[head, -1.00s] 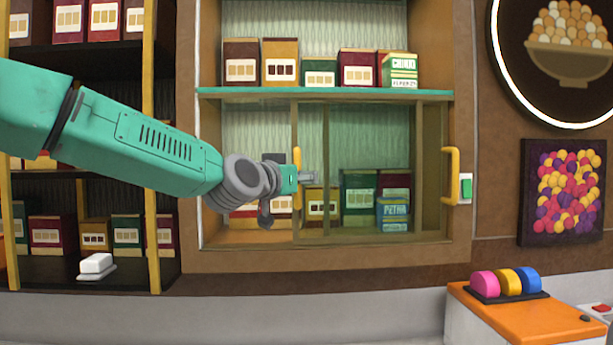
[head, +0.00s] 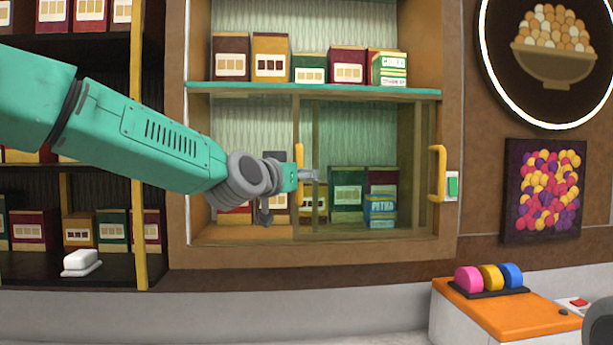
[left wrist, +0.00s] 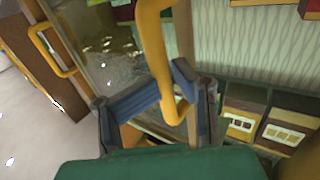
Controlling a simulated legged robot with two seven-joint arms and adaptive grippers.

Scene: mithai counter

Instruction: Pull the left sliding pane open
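The left sliding pane (head: 307,130) stands slid to the right, largely overlapping the right pane (head: 365,140). An open gap lies to its left. Its upright yellow handle (head: 299,158) is at its left edge; the handle also shows large in the left wrist view (left wrist: 152,45). My left gripper (head: 306,176) is at the handle's lower part. In the left wrist view its fingers (left wrist: 168,82) lie on both sides of the handle, shut on it. The right pane's yellow handle (head: 438,173) is at the far right. My right gripper is not in view.
Sweet boxes stand on the teal shelf (head: 315,89) above and behind the panes. A dark shelf unit with a white butter-dish-like object (head: 81,263) is at left. A green switch (head: 452,186) is right of the cabinet. An orange counter (head: 500,312) is at lower right.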

